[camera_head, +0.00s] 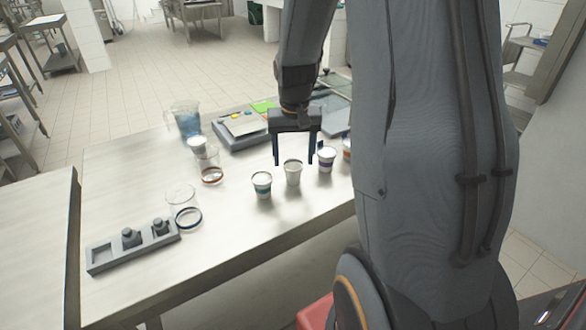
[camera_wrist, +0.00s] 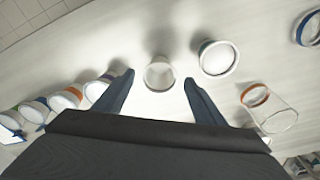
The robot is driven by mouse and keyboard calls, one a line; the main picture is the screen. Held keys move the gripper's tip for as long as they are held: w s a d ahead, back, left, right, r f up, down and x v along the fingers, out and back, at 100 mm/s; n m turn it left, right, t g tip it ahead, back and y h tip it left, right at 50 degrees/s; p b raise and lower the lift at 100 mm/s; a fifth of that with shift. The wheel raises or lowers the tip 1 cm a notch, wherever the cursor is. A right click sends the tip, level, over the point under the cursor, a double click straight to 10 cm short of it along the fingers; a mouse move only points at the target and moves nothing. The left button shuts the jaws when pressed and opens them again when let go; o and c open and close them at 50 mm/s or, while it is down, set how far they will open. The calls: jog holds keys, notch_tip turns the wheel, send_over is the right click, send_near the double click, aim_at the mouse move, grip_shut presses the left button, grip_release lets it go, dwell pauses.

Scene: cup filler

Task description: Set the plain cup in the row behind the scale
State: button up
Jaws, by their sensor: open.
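The plain white cup (camera_head: 293,173) stands upright on the steel table, between a teal-banded cup (camera_head: 262,185) and a blue-banded cup (camera_head: 326,159). My gripper (camera_head: 296,162) is open and points down at the plain cup. In the wrist view the plain cup (camera_wrist: 159,75) lies between the two fingertips, with a gap on each side. What looks like the scale, a grey device with a pale plate (camera_head: 241,125), stands to the left behind the gripper. My arm hides part of the table's right side.
A clear beaker with an orange ring (camera_head: 211,172), one with a blue ring (camera_head: 186,210), and a jug (camera_head: 187,119) stand at left. A grey block (camera_head: 133,248) sits near the front-left. Several banded cups (camera_wrist: 66,98) line up left in the wrist view. The table's front middle is bare.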

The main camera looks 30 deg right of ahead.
aim_at(294, 168)
jog(key=r, duration=0.3)
jog(key=r+b, duration=0.1)
jog(key=r, duration=0.1)
jog(key=shift+s+a+r, duration=0.15)
jog(key=shift+s, duration=0.2)
jog(key=s+a+f+n, duration=0.4)
jog(key=s+a+n, duration=0.1)
jog(key=s+a, duration=0.9)
jog(key=shift+a+f+y, duration=0.2)
jog(key=shift+a+y, duration=0.05)
jog(key=shift+y, duration=0.05)
